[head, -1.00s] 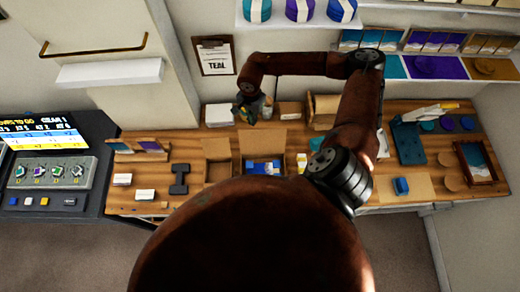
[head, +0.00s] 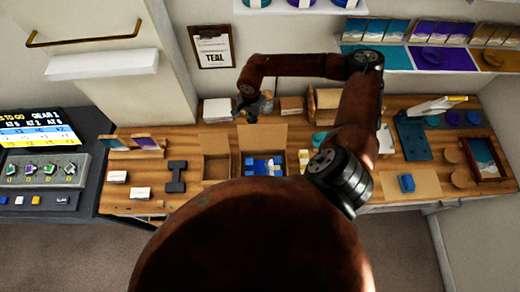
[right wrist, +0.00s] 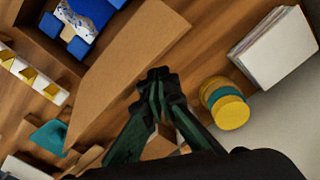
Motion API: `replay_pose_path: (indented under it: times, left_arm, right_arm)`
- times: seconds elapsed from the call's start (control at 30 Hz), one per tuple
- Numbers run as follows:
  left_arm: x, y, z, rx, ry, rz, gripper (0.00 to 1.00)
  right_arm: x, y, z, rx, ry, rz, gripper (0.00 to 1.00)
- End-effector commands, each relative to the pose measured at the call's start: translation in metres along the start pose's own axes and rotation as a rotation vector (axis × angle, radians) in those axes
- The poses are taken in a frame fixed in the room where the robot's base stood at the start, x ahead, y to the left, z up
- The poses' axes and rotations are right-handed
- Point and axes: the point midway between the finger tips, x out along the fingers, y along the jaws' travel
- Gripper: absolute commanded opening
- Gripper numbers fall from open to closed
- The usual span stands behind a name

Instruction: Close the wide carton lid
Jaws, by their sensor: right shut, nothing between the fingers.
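The wide carton (head: 284,165) stands open on the wooden bench, with blue and white items (head: 263,166) inside. Its brown lid (head: 262,137) is raised at the carton's far edge; in the right wrist view the lid (right wrist: 128,72) is a broad flat panel beside the open carton. My right gripper (head: 250,108) is just behind the lid in the head view. In the right wrist view the gripper (right wrist: 156,82) is shut and empty, its tips close to the lid's edge; whether they touch it I cannot tell. My left gripper is out of view.
A smaller open carton (head: 216,168) stands left of the wide one. A white stack (head: 217,110) and yellow and teal discs (right wrist: 226,102) sit near the gripper. A black stand (head: 177,176) lies farther left. My right arm hides part of the bench.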

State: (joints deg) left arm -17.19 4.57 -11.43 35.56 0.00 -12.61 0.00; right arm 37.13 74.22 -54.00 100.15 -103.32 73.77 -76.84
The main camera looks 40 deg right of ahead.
Motion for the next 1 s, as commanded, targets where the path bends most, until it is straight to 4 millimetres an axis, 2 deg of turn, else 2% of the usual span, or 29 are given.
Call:
replay_pose_path:
  times: [1.0]
  left_arm:
    - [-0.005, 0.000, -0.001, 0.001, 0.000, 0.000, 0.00]
  right_arm:
    - [0.000, 0.032, 0.054, -0.002, 0.000, 0.002, 0.00]
